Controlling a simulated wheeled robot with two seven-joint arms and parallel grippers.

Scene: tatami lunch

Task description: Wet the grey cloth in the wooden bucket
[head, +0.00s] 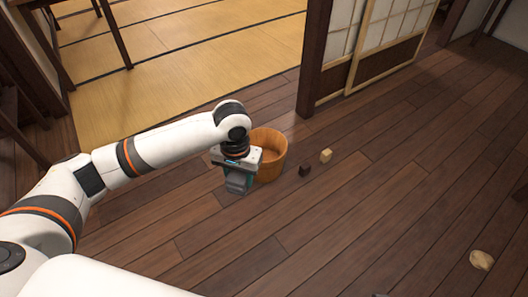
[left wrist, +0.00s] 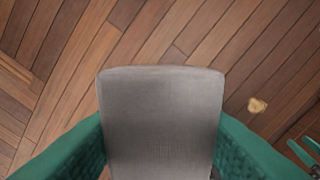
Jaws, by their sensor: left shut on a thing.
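My left gripper (head: 238,184) is shut on the grey cloth (left wrist: 163,122), which fills the middle of the left wrist view between the two green fingers. The cloth also shows as a small grey piece under the gripper in the head view (head: 236,187). The wooden bucket (head: 270,170) stands upright on the floor just right of and behind the gripper, its left side partly hidden by it. The bucket's inside shows only in part, and I cannot make out water. My right gripper (left wrist: 306,151) shows at the right edge of the left wrist view, its green fingers apart.
A beige lump (head: 481,260) lies far right, also in the left wrist view (left wrist: 257,105). A wooden post (head: 318,60) and sliding screen stand behind. The plank floor in front is clear.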

